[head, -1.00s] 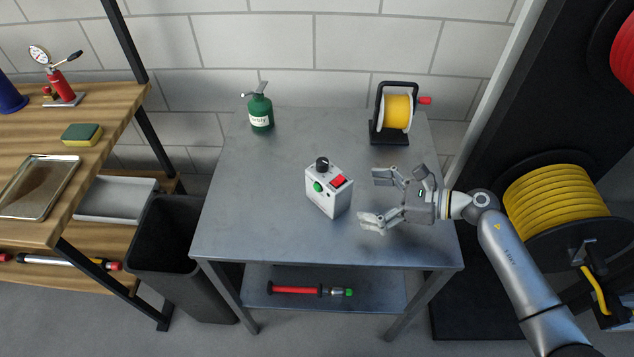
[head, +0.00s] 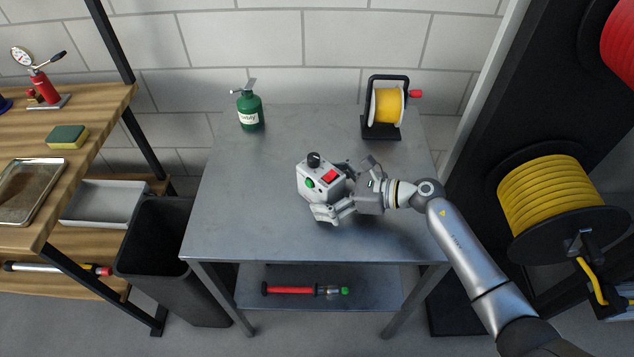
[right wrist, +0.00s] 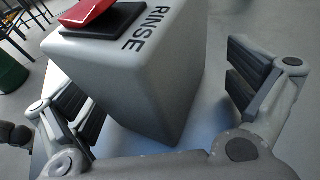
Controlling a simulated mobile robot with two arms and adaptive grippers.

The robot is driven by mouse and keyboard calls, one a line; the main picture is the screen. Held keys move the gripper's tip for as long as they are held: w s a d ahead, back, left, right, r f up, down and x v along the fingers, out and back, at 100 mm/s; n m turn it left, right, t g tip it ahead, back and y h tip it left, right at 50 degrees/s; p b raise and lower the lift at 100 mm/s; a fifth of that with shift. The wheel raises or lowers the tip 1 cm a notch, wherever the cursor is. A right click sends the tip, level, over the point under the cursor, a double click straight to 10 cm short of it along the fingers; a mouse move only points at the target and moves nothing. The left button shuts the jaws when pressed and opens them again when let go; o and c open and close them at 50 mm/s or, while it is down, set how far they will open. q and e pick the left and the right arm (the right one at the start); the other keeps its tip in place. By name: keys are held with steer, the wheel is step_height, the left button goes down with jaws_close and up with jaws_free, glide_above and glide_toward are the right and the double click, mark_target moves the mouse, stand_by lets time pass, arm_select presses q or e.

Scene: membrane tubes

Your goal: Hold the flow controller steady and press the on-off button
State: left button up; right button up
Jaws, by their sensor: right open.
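The flow controller (head: 306,181), a small light grey box, stands upright on the metal table. It has a black knob (head: 314,159), a green button (head: 309,183) and a red switch (head: 328,176) on top. In the right wrist view the box (right wrist: 140,80) shows close up, with the red switch (right wrist: 95,14) and the word RINSE. My right gripper (head: 335,192) is around the box from its right side, fingers open. In the wrist view there is a clear gap at the right finger; the left finger is close to the box. My left gripper is not in view.
A green bottle (head: 250,112) and a yellow hose reel (head: 387,106) stand at the back of the table (head: 240,230). A red and black tube (head: 290,290) lies on the lower shelf. A dark bin (head: 160,250) stands to the left. The table's front is clear.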

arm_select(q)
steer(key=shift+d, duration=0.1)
arm_select(e)
steer(key=c, duration=1.3)
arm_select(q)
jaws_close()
arm_select(e)
steer(key=shift+f, duration=0.1)
steer(key=shift+c, duration=0.2)
steer(key=shift+s, duration=0.1)
stand_by(0.6)
